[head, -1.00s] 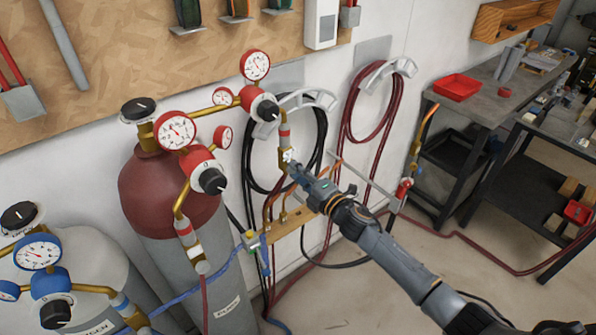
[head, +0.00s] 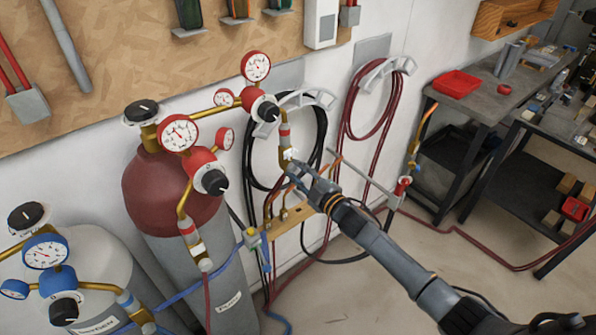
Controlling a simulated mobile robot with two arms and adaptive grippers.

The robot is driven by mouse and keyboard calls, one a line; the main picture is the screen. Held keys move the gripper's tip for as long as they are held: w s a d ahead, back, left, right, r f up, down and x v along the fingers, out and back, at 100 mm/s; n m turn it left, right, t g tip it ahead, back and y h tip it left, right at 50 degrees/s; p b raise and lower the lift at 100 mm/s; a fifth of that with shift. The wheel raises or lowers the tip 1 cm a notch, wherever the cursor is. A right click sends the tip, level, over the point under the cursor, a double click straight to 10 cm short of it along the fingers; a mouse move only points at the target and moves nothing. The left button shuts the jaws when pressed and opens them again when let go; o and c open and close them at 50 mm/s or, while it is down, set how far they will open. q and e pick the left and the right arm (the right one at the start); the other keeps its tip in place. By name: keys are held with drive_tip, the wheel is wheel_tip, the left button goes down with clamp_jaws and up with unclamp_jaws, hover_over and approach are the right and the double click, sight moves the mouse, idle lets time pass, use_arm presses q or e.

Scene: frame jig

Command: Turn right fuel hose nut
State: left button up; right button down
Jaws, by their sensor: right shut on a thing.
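My right gripper (head: 293,163) reaches in from the lower right and is shut at the lower end of a brass fitting. The fuel hose nut is there, mostly hidden by the fingers. Above it, the brass pipe with a red band (head: 284,135) comes down from the right-hand red regulator (head: 267,109) with its gauge (head: 256,66). A second red regulator (head: 201,163) with gauges sits on the dark red fuel cylinder (head: 165,190). My left gripper is not in view.
A brass manifold bar (head: 288,233) with hoses lies just below my gripper. A black hose coil (head: 322,135) and a red hose coil (head: 349,110) hang on the wall. A blue-gauged cylinder (head: 95,255) stands at lower left. Workbenches (head: 490,105) stand at right.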

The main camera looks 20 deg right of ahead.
idle(0.3)
drive_tip(key=c, duration=1.1)
unclamp_jaws()
drive_tip(key=shift+s+d+f, duration=0.1)
drive_tip(key=shift+s+d, duration=0.1)
drive_tip(key=shift+s, duration=0.35)
drive_tip(key=v, duration=1)
drive_tip(key=shift+s+d, duration=0.15)
drive_tip(key=shift+s, duration=0.25)
drive_tip(key=shift+m, duration=0.3)
